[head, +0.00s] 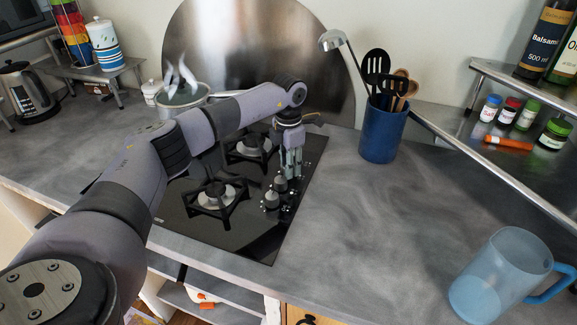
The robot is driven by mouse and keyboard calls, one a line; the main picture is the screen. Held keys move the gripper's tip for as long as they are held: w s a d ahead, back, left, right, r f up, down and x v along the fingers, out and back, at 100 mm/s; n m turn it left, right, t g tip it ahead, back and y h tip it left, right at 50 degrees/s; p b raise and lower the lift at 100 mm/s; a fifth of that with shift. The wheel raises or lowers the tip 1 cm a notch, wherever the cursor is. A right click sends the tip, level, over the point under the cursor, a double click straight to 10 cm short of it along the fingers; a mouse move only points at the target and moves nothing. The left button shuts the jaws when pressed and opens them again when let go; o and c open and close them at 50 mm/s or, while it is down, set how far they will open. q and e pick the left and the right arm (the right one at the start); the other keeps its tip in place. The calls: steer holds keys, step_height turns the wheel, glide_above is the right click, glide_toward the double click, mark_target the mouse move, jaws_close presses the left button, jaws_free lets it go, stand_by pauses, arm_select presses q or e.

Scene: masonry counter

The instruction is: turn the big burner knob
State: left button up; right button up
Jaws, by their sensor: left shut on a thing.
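The black gas hob (262,234) is set in the grey counter, with several dark knobs along its right side. Two front knobs (270,200) stand clear below my gripper. My left arm reaches in from the left over the hob. My left gripper (290,174) points down at the knob row and is shut on a knob there. That knob is mostly hidden by the fingers, so I cannot tell its size or angle. My right gripper is not in view.
A steaming pot (184,98) stands at the hob's back left. A blue utensil holder (382,135) stands right of the hob. A blue jug (497,280) is at front right, below a metal shelf (530,155) with jars.

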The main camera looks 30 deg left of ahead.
arm_select(q)
steer(key=shift+m, duration=0.7)
steer(key=o, duration=1.2)
steer(key=shift+r, duration=0.1)
step_height(320, 180, up, 12)
steer(key=shift+f, duration=0.1)
